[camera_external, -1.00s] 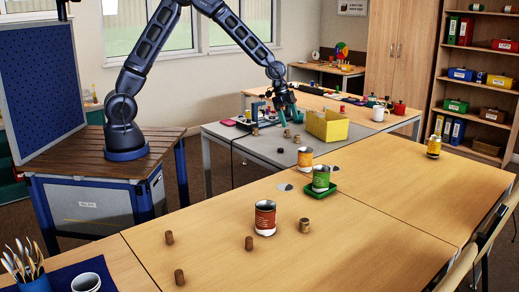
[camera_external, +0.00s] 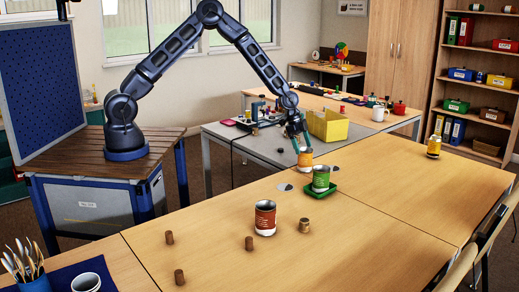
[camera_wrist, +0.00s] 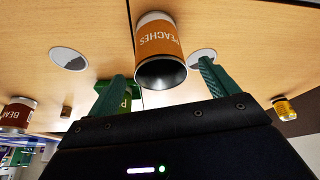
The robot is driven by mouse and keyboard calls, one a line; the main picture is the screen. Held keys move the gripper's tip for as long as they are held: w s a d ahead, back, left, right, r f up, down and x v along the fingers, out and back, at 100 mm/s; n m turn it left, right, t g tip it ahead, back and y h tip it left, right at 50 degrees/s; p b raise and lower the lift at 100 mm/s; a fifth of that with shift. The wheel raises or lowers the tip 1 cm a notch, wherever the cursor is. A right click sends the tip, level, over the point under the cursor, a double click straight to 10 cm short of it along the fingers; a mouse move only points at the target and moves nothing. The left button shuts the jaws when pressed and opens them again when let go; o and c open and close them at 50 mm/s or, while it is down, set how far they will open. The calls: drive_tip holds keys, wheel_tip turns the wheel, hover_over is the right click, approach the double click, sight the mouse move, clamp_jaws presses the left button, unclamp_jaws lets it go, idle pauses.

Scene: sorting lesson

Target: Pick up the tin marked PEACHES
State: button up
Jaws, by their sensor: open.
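The tin marked PEACHES (camera_wrist: 158,38) has an orange label, and its dark end faces the camera in the wrist view. In the external view the orange tin (camera_external: 305,160) stands near the far left edge of the wooden table. My gripper (camera_wrist: 160,82) is open, with one green finger to each side of the tin's dark end in the wrist picture. In the external view my gripper (camera_external: 301,145) hangs right above the tin, its fingers pointing down. I cannot tell whether the fingers touch it.
A yellow box (camera_external: 328,126) is just behind my gripper.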

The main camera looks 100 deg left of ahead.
sight(307, 155)
drive_tip(key=shift+x, duration=2.7)
drive_tip(key=shift+w+r, duration=0.1)
drive_tip(key=shift+w, duration=0.05)
drive_tip(key=c, duration=1.1)
